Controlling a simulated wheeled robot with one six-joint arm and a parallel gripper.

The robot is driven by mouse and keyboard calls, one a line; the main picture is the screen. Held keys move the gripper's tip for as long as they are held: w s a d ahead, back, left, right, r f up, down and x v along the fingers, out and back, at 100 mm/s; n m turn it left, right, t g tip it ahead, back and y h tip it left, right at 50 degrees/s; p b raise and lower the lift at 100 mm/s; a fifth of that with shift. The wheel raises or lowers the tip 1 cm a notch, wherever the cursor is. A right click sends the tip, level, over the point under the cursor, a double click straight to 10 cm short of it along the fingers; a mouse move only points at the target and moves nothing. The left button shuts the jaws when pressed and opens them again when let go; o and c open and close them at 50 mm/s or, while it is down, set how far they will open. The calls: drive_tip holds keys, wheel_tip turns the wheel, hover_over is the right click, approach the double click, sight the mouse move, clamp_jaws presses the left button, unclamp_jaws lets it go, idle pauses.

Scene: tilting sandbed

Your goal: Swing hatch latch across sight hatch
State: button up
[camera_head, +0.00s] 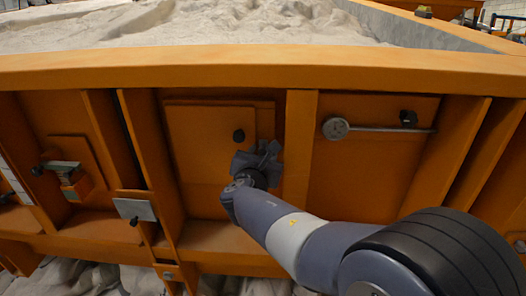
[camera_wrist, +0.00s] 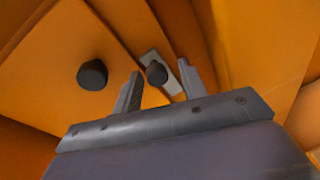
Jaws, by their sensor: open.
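The sight hatch (camera_head: 203,125) is an orange plate on the sandbed's side wall, with a black knob (camera_head: 239,135) near its right side. That hatch knob also shows in the wrist view (camera_wrist: 92,74), left of my fingers. The hatch latch appears in the wrist view as a short grey metal bar (camera_wrist: 150,56) with its own black knob (camera_wrist: 157,73), beside the hatch plate's edge. My gripper (camera_wrist: 159,67) is open, with the latch knob between its fingertips; I cannot tell whether they touch it. In the head view my gripper (camera_head: 258,152) hides the latch.
To the right, a grey lever (camera_head: 380,129) with a round pivot and black knob lies on another panel. At left are a metal bracket (camera_head: 62,167) and a small plate (camera_head: 134,209). Upright orange ribs (camera_head: 299,145) stand out on both sides of the hatch. Sand (camera_head: 190,25) lies above the rim.

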drive_tip(key=shift+w, duration=0.8)
drive_tip(key=shift+s+r, duration=0.1)
drive_tip(key=shift+c, duration=0.3)
clamp_jaws()
